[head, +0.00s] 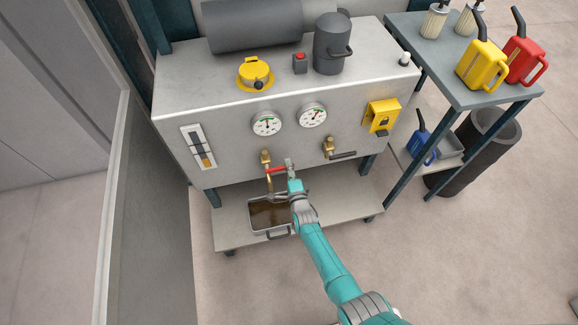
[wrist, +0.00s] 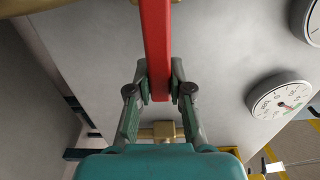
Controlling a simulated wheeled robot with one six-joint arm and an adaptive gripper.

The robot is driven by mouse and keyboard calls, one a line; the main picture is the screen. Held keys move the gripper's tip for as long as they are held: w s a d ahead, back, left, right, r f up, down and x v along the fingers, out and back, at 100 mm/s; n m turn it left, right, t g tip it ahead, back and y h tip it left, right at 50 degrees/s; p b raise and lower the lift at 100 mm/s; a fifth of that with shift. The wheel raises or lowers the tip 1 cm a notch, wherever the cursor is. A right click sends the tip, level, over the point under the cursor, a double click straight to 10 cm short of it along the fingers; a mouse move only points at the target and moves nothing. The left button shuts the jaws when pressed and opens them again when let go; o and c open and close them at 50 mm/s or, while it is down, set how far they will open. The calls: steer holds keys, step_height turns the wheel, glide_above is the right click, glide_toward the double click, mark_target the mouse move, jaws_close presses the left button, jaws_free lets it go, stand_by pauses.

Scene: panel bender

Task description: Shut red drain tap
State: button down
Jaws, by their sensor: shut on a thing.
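The red drain tap has a brass body (head: 265,157) low on the front of the grey tank, with a red lever (head: 278,169) pointing right, roughly level. In the wrist view the red lever (wrist: 156,40) comes down from the top edge, and its end lies between my fingers. My gripper (head: 290,168) is shut on the lever's free end; the fingertips (wrist: 158,78) show on both sides of it. A thin brownish line runs down from the tap toward a tray (head: 253,229) holding brown liquid; I cannot tell surely whether it is flowing.
A second brass tap (head: 329,146) with a dark lever sits to the right, below two gauges (head: 312,115). A sight glass (head: 198,146) is at the left and a yellow box (head: 381,116) at the right. A side table (head: 487,95) with cans stands further right.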

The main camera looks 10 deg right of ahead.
steer(key=shift+f, duration=0.15)
steer(key=c, duration=1)
jaws_free()
steer(key=shift+c, duration=0.2)
steer(key=s, duration=1.2)
